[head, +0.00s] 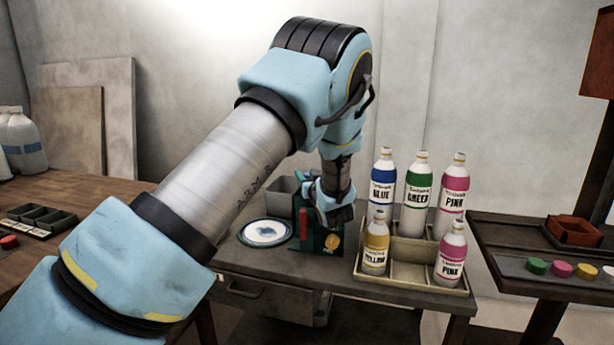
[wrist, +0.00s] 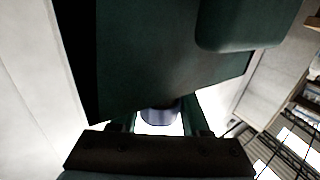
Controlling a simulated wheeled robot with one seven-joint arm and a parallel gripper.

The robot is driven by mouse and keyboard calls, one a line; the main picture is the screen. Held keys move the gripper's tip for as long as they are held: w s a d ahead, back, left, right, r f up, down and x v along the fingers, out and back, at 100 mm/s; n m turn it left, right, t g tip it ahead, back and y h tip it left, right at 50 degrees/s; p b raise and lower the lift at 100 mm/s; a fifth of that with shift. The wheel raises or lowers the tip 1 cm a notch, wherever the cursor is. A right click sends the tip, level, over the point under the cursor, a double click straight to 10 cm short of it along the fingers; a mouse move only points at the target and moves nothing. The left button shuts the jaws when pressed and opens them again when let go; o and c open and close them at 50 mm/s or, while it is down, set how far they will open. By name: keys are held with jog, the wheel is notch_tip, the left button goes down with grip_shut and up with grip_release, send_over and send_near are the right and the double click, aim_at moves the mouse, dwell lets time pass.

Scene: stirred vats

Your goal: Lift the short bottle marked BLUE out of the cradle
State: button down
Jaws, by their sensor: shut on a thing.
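My gripper (head: 334,214) points down at the dark green cradle (head: 305,243) on the middle table. In the wrist view its two fingers (wrist: 160,122) are closed on a rounded grey-blue thing (wrist: 160,112), which looks like the short bottle; no label shows on it. In the head view my gripper hides the bottle. I cannot tell whether the bottle still touches the cradle. The cradle carries a red part and a yellow round knob. In the wrist view a large dark green surface (wrist: 150,55) fills the upper middle, close to the fingers.
A rack (head: 408,265) to the right holds several bottles, including a tall one marked BLUE (head: 382,185). A white plate (head: 265,232) lies left of the cradle, with a grey bin (head: 284,193) behind. A side table (head: 500,245) at right holds coloured pucks.

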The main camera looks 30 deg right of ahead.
jog(key=c, duration=0.5)
grip_release()
jog(key=shift+s, duration=0.15)
jog(key=s, duration=0.3)
jog(key=s+a+b, duration=0.1)
jog(key=s, duration=0.3)
jog(key=s+a+b, duration=0.1)
jog(key=s, duration=0.2)
jog(key=shift+s, duration=0.2)
